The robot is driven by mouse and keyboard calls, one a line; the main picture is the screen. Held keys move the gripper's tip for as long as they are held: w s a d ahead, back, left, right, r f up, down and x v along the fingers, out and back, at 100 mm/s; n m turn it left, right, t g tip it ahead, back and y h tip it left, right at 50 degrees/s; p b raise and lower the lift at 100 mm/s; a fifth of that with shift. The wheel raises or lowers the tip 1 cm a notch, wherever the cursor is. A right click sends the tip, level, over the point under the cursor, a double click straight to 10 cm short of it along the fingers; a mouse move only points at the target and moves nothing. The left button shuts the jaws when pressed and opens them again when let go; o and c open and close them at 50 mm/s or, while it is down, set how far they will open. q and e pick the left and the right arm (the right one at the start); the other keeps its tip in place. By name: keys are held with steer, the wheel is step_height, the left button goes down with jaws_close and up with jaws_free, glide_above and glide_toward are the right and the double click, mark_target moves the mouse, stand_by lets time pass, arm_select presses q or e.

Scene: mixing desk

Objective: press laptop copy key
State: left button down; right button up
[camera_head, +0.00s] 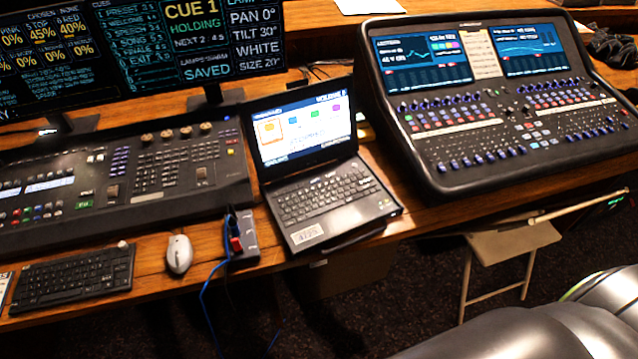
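The laptop (330,212) stands open in the middle of the desk, between the two consoles. Its screen (301,130) is lit and shows a row of coloured icons, one with an orange frame. Its keyboard (325,197) faces up and nothing covers it. The key labels are too small to read, so I cannot tell which key is the copy key. Neither of my grippers is in view. A grey rounded shape fills the lower right corner.
A lighting console (130,175) stands left of the laptop and a sound mixer (505,100) right of it. A small hub (242,237) with blue cable, a mouse (179,254) and a black keyboard (73,279) lie along the front edge. A folding stool (514,242) stands below.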

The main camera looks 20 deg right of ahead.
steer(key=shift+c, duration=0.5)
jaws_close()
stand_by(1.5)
